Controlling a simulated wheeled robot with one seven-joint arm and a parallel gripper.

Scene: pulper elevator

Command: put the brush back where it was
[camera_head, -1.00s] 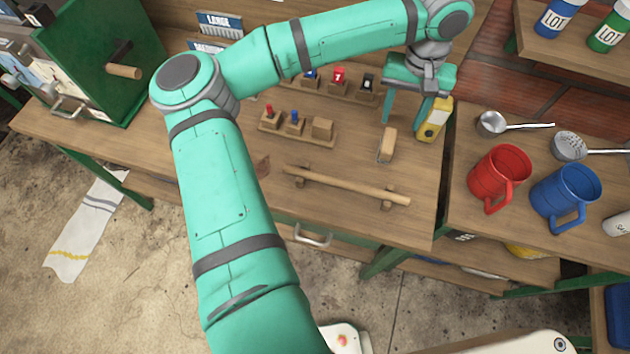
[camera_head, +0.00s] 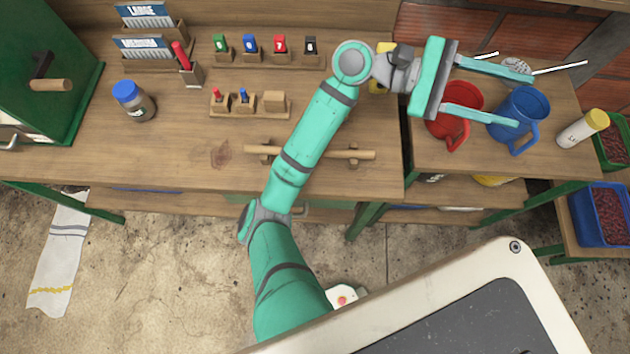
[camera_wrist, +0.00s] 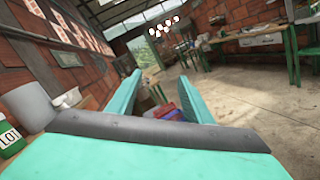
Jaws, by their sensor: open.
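My gripper (camera_head: 522,98) is open and empty, its long fingers pointing right above the blue mug (camera_head: 518,132) and the red mug (camera_head: 452,122). In the wrist view my gripper (camera_wrist: 160,85) shows nothing between its fingers. No clear brush shows now. A small tan block, perhaps the brush, lay on the bench in the earlier view; my arm seems to cover that spot. A wooden bar (camera_head: 265,150) lies on small supports at the bench front, partly behind my arm.
Small coloured stamps (camera_head: 250,45) stand in a rack at the back. A small block rack (camera_head: 273,103) sits mid-bench. A blue-lidded jar (camera_head: 140,108) stands left. A yellow-capped bottle (camera_head: 580,130) stands right of the mugs. The bench's left front is clear.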

